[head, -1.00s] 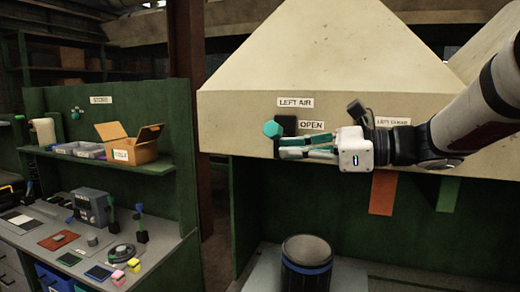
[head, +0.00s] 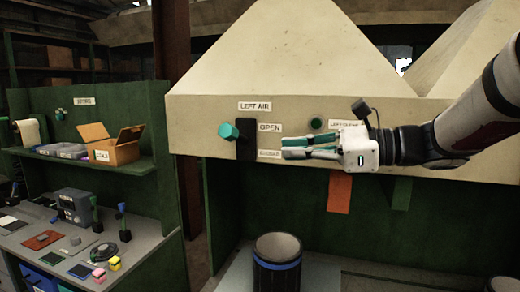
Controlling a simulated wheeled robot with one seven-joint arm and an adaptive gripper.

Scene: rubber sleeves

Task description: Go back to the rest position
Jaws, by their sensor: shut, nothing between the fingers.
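My gripper (head: 290,149) is shut and empty, with its fingers pointing left in front of the cream hood (head: 300,75). The arm reaches in from the right edge. A teal knob (head: 228,131) on a black plate (head: 246,142) sits on the hood under the "LEFT AIR" label (head: 255,106). The knob is left of my fingertips and apart from them. The "OPEN" label (head: 270,127) is just above my fingers, and a lower label (head: 269,154) is partly hidden by them.
A round green button (head: 316,123) is on the hood above my gripper. A dark bin with a blue band (head: 277,265) stands below. Orange (head: 339,193) and green flaps hang under the hood.

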